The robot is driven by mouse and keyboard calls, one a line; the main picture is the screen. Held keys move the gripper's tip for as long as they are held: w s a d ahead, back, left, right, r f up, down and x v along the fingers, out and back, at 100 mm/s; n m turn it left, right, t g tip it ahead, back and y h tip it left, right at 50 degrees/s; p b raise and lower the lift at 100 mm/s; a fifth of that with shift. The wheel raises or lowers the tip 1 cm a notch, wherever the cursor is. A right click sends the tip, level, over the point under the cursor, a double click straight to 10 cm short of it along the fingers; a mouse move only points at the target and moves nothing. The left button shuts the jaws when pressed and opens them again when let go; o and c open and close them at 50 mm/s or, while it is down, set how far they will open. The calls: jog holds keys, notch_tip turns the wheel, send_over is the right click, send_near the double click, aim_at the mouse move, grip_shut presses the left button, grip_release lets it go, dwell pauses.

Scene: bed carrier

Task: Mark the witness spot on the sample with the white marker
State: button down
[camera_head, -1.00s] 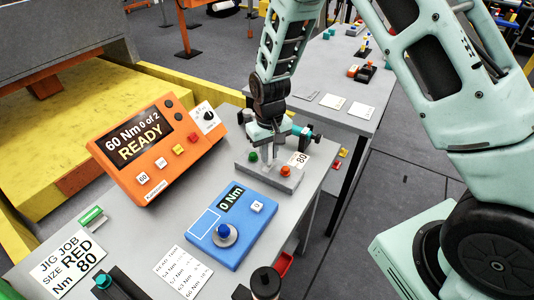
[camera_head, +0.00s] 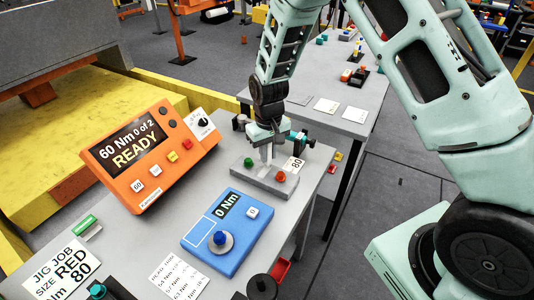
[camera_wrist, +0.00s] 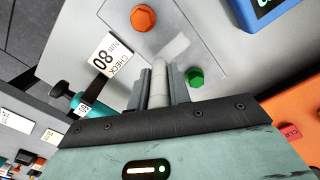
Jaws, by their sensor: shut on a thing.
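In the wrist view my gripper (camera_wrist: 158,88) is shut on a pale, slim cylinder, the white marker (camera_wrist: 159,75). The marker's tip is close to the sample's top; I cannot tell whether it touches. A pale streak (camera_wrist: 174,47) lies on the sample between the orange bolt (camera_wrist: 143,18) and green bolt (camera_wrist: 195,77).
An orange console (camera_head: 150,160) reading "60 Nm 0 of 2 READY" stands left of the sample. A blue meter (camera_head: 228,232) reading "0 Nm" is in front. A teal-and-black tool (camera_wrist: 80,102) lies beside the sample. A second table (camera_head: 345,125) is behind.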

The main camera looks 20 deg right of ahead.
jog(key=shift+a, duration=0.1)
jog(key=shift+s+a, duration=0.7)
jog(key=shift+a, duration=0.15)
jog(key=shift+s+a, duration=0.7)
jog(key=shift+a, duration=0.25)
jog(key=shift+w+d, duration=0.1)
jog(key=shift+w+d, duration=0.65)
jog(key=shift+d, duration=0.2)
jog(key=shift+d, duration=0.1)
jog(key=shift+w+d, duration=0.65)
jog(key=shift+d, duration=0.2)
